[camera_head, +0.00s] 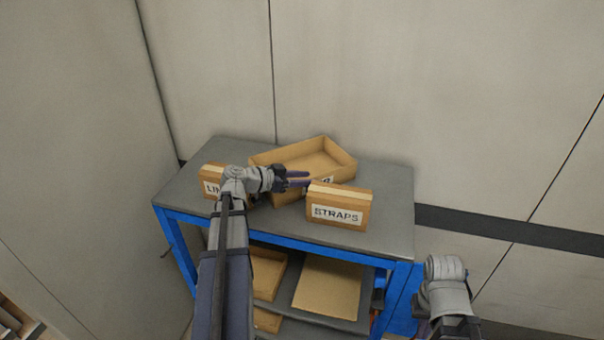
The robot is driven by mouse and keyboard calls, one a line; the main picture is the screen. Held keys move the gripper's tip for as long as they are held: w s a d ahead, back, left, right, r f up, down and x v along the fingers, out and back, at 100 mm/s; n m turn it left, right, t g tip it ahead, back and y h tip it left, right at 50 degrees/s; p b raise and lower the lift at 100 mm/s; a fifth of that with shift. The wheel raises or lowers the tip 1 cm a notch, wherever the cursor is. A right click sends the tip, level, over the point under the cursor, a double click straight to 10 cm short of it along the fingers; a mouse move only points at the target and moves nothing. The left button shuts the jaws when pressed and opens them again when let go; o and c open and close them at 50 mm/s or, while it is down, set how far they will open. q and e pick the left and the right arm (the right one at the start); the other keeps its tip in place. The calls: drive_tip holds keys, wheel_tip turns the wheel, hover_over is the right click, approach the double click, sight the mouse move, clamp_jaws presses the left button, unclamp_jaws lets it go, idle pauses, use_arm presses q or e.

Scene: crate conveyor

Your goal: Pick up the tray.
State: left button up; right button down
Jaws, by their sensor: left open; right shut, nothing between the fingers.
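An open, shallow cardboard tray (336,152) sits on the grey top of a blue-framed workbench, turned at an angle. A white label on its front wall is mostly hidden behind my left gripper and a box. My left gripper (298,179) is open, pointing right, across the tray's front side in this view; I cannot tell whether it touches the tray. Nothing shows between its fingers. My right gripper (423,327) is low at the right, off the bench's front right corner, shut and empty, largely hidden by its own wrist.
A box labelled STRAPS (338,205) stands in front of the tray at the right. Another labelled box (211,182) stands at the left, partly behind my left arm. The bench top (393,192) is clear at the right. Cardboard trays (327,287) lie on the lower shelf. Walls stand close behind.

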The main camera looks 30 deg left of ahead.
use_arm(q)
drive_tip(key=b+x, duration=0.1)
drive_tip(key=x, duration=0.2)
drive_tip(key=shift+w+d+f, duration=0.1)
drive_tip(key=shift+w+f, duration=0.05)
drive_tip(key=shift+w, duration=0.1)
drive_tip(key=shift+s, duration=0.1)
clamp_jaws()
idle(1.0)
